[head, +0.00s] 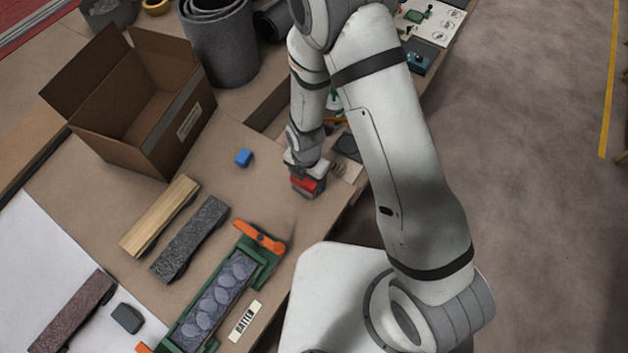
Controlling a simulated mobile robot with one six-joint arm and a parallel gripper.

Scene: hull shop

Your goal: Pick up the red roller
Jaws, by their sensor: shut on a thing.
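The red roller (307,183) is a small red piece at the end of my arm, just above or on the brown table. My gripper (305,187) is at the red piece and shut on it. The dark fingers cover parts of the roller, so its full shape is hidden. I cannot tell whether the roller touches the table.
An open cardboard box (150,110) stands at the back left, near grey cylinders (222,50). A green tray with orange handles (270,258) lies in front. Table's right edge is close.

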